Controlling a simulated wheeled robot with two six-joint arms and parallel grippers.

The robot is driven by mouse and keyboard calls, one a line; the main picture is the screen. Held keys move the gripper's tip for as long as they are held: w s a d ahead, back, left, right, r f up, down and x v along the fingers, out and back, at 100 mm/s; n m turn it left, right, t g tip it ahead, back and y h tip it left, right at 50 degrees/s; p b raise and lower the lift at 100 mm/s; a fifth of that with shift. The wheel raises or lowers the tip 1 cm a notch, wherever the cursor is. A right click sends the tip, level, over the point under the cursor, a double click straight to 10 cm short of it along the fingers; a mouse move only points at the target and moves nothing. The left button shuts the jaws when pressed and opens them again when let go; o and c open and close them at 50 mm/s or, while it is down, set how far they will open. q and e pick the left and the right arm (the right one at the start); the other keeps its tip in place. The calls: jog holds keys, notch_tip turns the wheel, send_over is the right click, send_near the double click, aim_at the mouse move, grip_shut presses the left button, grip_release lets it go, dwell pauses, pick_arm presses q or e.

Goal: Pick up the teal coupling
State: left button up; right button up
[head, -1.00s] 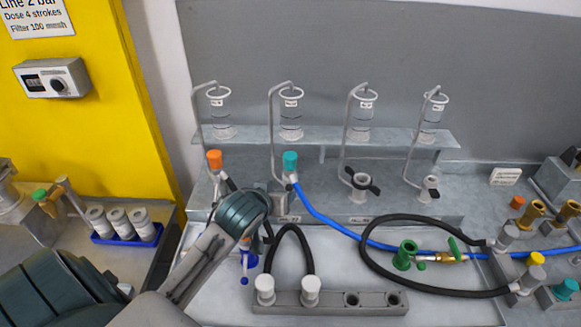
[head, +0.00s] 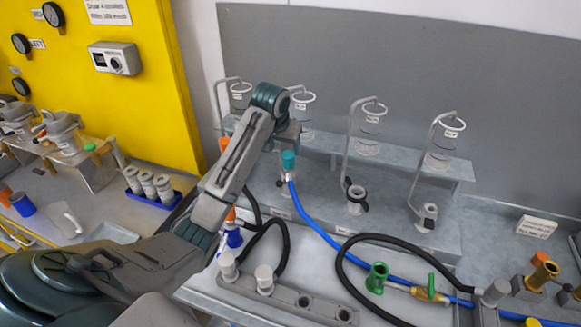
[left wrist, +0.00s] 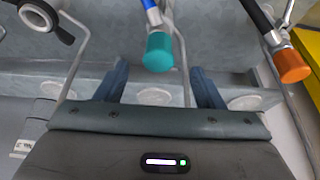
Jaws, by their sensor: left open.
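The teal coupling (head: 288,160) is the capped end of the blue hose (head: 322,233), upright at a rig station. My left gripper (head: 289,143) is just above it in the head view, with its fingers mostly hidden by its body. In the left wrist view the teal coupling (left wrist: 158,52) shows between and just beyond the two open fingers of my left gripper (left wrist: 158,78). The fingers are apart from it and hold nothing. My right gripper is not in view.
An orange coupling (left wrist: 291,66) on a black hose is to the right in the wrist view. Bent rods with glass cylinders (head: 369,130) stand along the rig. A manifold block (head: 290,300) with white caps is in front. A green fitting (head: 377,277) lies right.

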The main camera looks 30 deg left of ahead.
aim_at(284, 156)
pick_arm(q)
jog(key=f, duration=0.1)
jog(key=a+f+p, duration=0.1)
jog(key=w+f, duration=0.1)
jog(key=f, duration=0.1)
jog(key=shift+w+a, duration=0.1)
jog(key=shift+a, duration=0.15)
jog(key=shift+w+f, duration=0.1)
jog(key=shift+f, duration=0.3)
jog(key=shift+w+d+f+p, duration=0.15)
jog(key=shift+d+p, duration=0.05)
jog(key=shift+p, duration=0.15)
jog(key=p+x, duration=0.1)
jog(key=x, duration=0.1)
jog(key=d+p+x, duration=0.1)
jog(key=p+x, duration=0.1)
jog(key=shift+w+a+f, duration=0.2)
jog(key=shift+f, duration=0.35)
jog(key=shift+d, duration=0.1)
jog(key=c, duration=1.2)
jog(key=shift+c, duration=0.2)
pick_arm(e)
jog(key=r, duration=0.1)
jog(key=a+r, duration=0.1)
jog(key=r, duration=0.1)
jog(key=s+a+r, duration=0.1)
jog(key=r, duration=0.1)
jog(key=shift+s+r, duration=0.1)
